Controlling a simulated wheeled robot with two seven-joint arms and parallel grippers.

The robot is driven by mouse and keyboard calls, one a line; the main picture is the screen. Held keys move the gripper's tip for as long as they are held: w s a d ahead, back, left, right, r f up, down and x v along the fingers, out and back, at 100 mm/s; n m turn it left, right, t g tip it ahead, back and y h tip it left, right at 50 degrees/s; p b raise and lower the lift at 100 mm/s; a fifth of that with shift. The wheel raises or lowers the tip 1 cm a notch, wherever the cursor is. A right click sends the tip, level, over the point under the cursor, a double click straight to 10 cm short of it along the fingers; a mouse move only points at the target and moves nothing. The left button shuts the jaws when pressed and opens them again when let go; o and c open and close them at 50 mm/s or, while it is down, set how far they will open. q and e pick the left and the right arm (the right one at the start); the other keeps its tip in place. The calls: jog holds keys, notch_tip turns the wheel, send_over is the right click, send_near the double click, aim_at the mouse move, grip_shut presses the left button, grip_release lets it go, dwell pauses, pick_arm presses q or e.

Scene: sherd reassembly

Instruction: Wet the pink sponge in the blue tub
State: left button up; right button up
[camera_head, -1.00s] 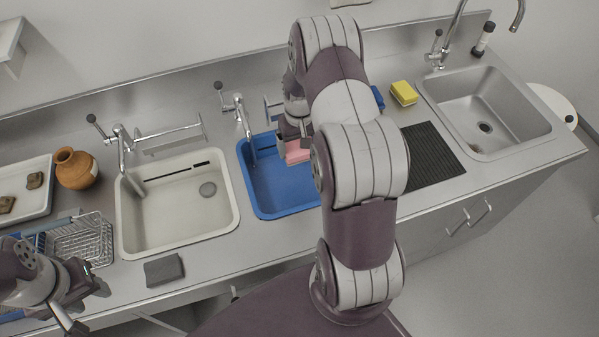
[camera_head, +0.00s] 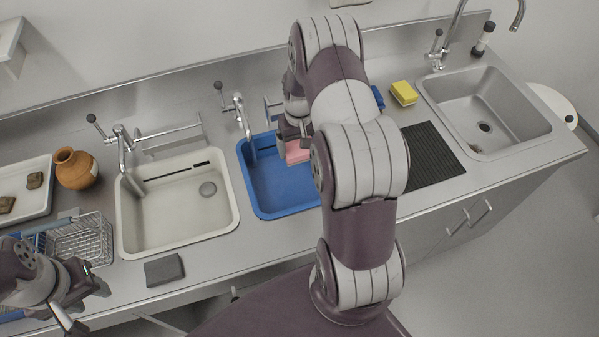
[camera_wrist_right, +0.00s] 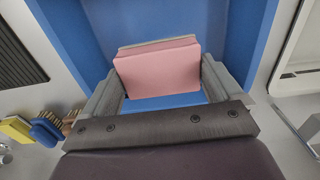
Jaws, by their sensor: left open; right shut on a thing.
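The pink sponge (camera_head: 299,152) is at the back right part of the blue tub (camera_head: 284,205), partly hidden by my right arm. In the right wrist view the pink sponge (camera_wrist_right: 160,72) sits between the two fingers of my right gripper (camera_wrist_right: 160,85), which is shut on it. The blue tub (camera_wrist_right: 255,40) lies around and below it there. I cannot tell whether the sponge touches the tub's floor or any water. My left gripper (camera_head: 75,310) is at the lower left, open and empty, away from the tub.
A tap (camera_head: 245,125) stands at the blue tub's back left. A white tub (camera_head: 215,222) is to the left, with a dark grey sponge (camera_head: 164,269) in front. A yellow sponge (camera_head: 404,93), a blue brush (camera_wrist_right: 47,128), a black ribbed mat (camera_head: 432,155) and a steel sink (camera_head: 485,110) are to the right.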

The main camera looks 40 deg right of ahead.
dwell(0.3)
notch_tip(320, 180, up, 4)
jog(key=p, duration=0.3)
jog(key=shift+r+p, duration=0.15)
jog(key=shift+p, duration=0.15)
dwell(0.4)
